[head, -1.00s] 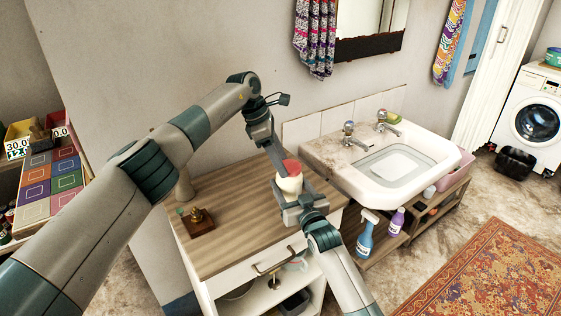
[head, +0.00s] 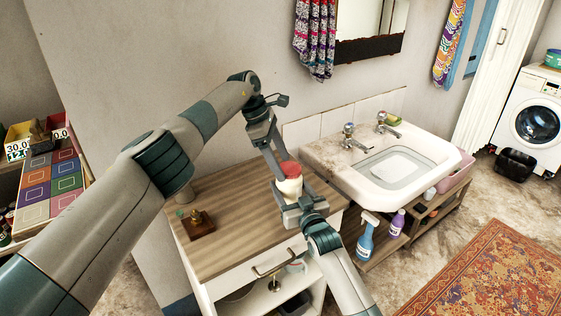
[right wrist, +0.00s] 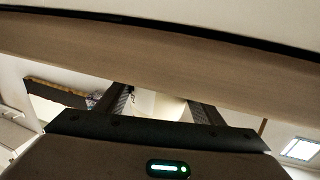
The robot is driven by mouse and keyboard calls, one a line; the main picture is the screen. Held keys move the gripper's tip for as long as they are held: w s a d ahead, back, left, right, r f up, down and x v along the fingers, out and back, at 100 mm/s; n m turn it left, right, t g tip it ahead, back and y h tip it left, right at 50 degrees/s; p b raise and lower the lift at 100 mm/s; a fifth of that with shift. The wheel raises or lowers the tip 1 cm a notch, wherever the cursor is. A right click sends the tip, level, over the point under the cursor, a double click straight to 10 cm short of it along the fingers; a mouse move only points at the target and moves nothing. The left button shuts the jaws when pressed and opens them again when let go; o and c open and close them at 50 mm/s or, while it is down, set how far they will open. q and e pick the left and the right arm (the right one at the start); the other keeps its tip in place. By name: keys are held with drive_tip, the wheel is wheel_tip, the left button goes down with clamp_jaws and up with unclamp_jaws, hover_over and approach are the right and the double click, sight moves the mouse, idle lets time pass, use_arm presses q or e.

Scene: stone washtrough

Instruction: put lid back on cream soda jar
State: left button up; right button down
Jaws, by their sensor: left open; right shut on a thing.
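The cream soda jar (head: 289,187) is a small cream-white jar above the right part of the wooden cabinet top. My right gripper (head: 291,199) is shut on it; in the right wrist view, a pale surface, likely the jar (right wrist: 170,106), shows between the fingers. The red lid (head: 290,169) rests at the jar's mouth, roughly level. Whether it is fully seated I cannot tell. My left gripper (head: 284,160) is open at the lid, coming from above left, its fingers spread on either side of it. Parts of the lid are hidden by the fingers.
The wooden cabinet top (head: 235,225) is mostly clear, with a small brass-and-wood object (head: 199,224) at its left. A white sink (head: 400,165) stands at the right. A blue spray bottle (head: 366,236) and a purple bottle (head: 397,223) stand below it.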

use_arm(q)
drive_tip(key=shift+r, duration=2.2)
drive_tip(key=o, duration=0.5)
drive_tip(key=shift+o, duration=0.2)
drive_tip(key=shift+r, duration=0.15)
drive_tip(key=v, duration=1.1)
drive_tip(key=shift+a+r, duration=0.2)
drive_tip(key=shift+r, duration=0.1)
use_arm(e)
drive_tip(key=shift+c, duration=2.2)
unclamp_jaws()
